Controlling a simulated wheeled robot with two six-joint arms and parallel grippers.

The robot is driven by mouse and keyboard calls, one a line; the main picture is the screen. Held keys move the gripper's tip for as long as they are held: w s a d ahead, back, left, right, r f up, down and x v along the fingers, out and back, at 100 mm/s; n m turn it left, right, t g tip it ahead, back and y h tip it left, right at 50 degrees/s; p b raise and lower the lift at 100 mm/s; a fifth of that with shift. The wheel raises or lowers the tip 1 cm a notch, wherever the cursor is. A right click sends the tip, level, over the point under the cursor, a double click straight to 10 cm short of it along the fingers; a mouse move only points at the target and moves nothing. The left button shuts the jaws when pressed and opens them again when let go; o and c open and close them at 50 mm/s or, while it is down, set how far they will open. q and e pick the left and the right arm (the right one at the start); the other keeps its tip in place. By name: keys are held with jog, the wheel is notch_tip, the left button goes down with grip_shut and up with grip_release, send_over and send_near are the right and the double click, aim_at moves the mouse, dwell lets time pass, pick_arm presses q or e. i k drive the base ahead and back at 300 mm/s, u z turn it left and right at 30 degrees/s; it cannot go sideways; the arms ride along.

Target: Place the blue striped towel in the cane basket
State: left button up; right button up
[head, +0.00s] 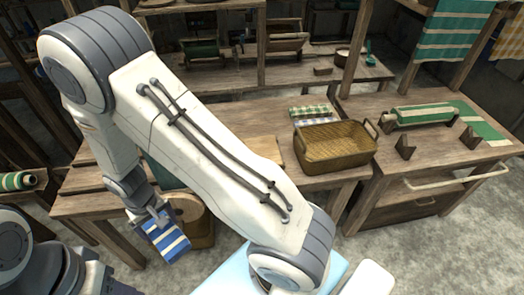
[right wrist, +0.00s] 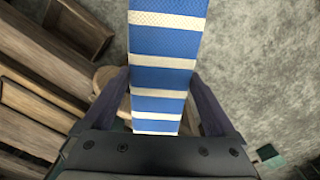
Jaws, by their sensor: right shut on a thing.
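The blue and white striped towel (head: 168,243) hangs below my right gripper (head: 150,217) at the lower left in the head view, in front of the wooden bench. In the right wrist view the towel (right wrist: 165,60) runs up between the two fingers of my right gripper (right wrist: 158,105), which is shut on it. The cane basket (head: 330,160) stands on the bench right of centre, well to the right of the towel. Its inside looks empty. My left gripper is out of view; only dark parts of my own body show at the lower left.
Folded green and blue-checked cloths (head: 310,112) lie just behind the basket. A side table (head: 425,165) at right holds a green striped roll (head: 425,115) and wooden brackets. A round wooden-topped container (head: 200,232) is beside the towel. Shelves stand behind; floor shows in front.

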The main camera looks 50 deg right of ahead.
aim_at(330, 155)
jog(key=u, duration=2.15)
jog(key=k, duration=2.15)
jog(key=z, duration=2.55)
jog(key=i, duration=0.5)
jog(key=z, duration=0.05)
